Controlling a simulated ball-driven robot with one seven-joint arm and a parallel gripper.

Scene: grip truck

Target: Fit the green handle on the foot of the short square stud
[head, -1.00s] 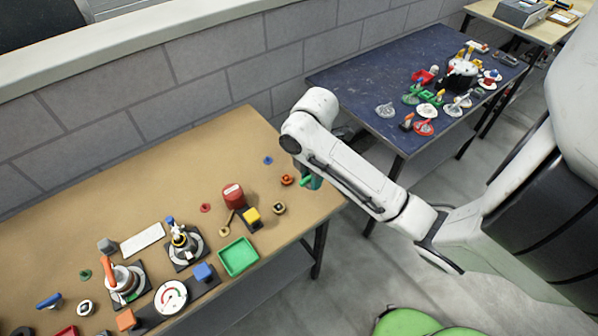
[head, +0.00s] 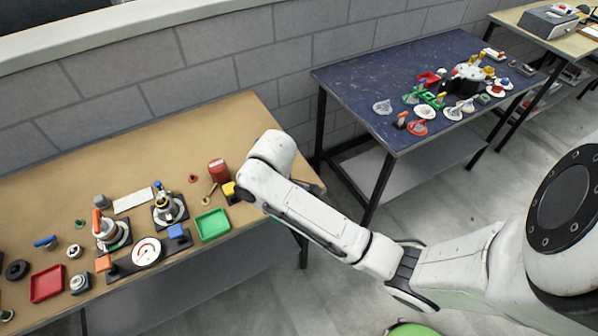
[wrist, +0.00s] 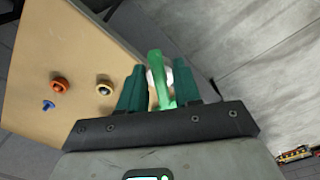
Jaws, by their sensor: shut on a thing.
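My gripper (wrist: 158,88) shows in the wrist view with teal fingers shut on the green handle (wrist: 158,72). The handle stands up between the fingers, clear of the table in that view. In the head view my gripper and the handle are hidden behind my arm, near the right end of the brown table (head: 225,115). I cannot tell which part on the table is the short square stud, or where its foot is.
The brown table bears a green tray (head: 212,238), a red tray (head: 47,284), a red can (head: 219,172), a yellow block (head: 229,189), a blue block (head: 177,231) and a round dial (head: 147,252). An orange ring piece (wrist: 59,85) lies by its end. A dark blue table (head: 355,85) stands right.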

